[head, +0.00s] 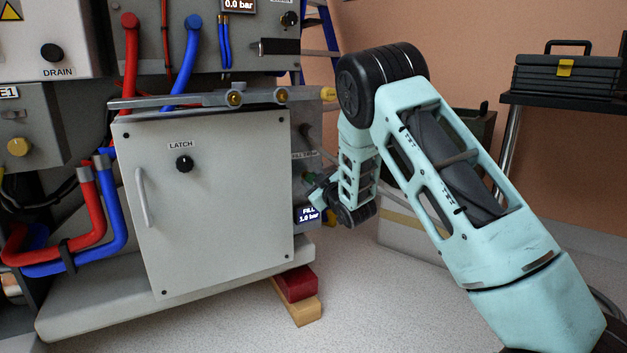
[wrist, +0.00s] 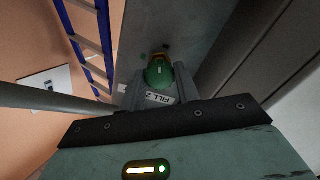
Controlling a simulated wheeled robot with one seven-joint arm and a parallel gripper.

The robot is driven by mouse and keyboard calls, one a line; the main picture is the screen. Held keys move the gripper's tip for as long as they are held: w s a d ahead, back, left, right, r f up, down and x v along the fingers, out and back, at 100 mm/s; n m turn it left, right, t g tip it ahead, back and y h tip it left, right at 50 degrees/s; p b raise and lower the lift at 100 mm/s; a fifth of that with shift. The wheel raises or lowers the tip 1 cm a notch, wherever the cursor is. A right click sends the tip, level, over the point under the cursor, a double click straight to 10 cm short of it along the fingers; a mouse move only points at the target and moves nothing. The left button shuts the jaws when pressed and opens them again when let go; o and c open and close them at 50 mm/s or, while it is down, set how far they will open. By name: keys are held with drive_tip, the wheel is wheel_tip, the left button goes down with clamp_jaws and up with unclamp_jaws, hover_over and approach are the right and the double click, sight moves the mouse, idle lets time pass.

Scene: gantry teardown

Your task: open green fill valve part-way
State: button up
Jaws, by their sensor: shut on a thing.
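The green fill valve (wrist: 158,72) is a rounded knob with a short white mark, on a grey panel in the wrist view. A white label reading "FILL" (wrist: 160,98) lies just below it, partly covered. My gripper (wrist: 158,84) has a finger on each side of the knob and is shut on it. In the head view my gripper (head: 317,187) reaches the cabinet's right side face, small and partly hidden by my wrist. The knob is hard to make out there.
The grey cabinet door (head: 215,220) marked LATCH is closed. A metal bar (head: 210,99) runs above it. A red block (head: 296,284) on a wooden block lies under the cabinet's right corner. A toolbox (head: 567,75) sits on a shelf. A blue ladder (wrist: 88,40) stands behind.

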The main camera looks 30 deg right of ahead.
drive_tip(key=shift+n, duration=1)
drive_tip(key=o, duration=1)
drive_tip(key=s+p, duration=0.2)
drive_tip(key=s, duration=0.3)
drive_tip(key=s+p, duration=0.2)
drive_tip(key=s, duration=0.4)
drive_tip(key=s+a+p, duration=0.1)
drive_tip(key=s+p, duration=0.1)
drive_tip(key=s, duration=0.4)
drive_tip(key=shift+s, duration=0.2)
